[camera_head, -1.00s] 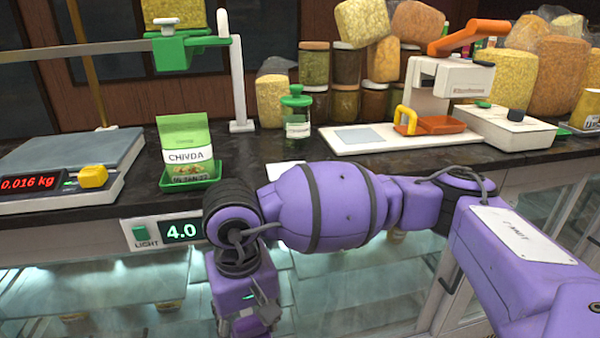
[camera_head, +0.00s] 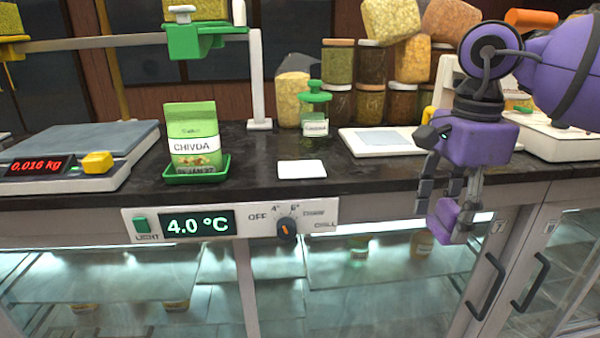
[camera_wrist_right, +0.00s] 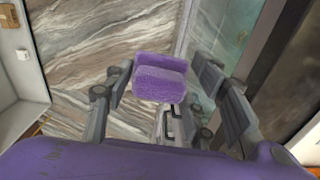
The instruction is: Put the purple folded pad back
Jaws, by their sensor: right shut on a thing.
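The purple folded pad (camera_head: 444,221) is between the fingers of my right gripper (camera_head: 448,210), in front of the counter's front edge and a little below the counter top. In the right wrist view the pad (camera_wrist_right: 160,82) shows as two soft purple layers between the gripper's fingers (camera_wrist_right: 165,88). My right gripper is shut on it and points downward. My left gripper is not in view.
On the dark counter top (camera_head: 250,152) stand a scale (camera_head: 70,150), a green chivda packet (camera_head: 193,138) in a green tray (camera_head: 197,176), a white flat card (camera_head: 301,169) and a white board (camera_head: 350,150). Below are glass doors with handles (camera_head: 487,287).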

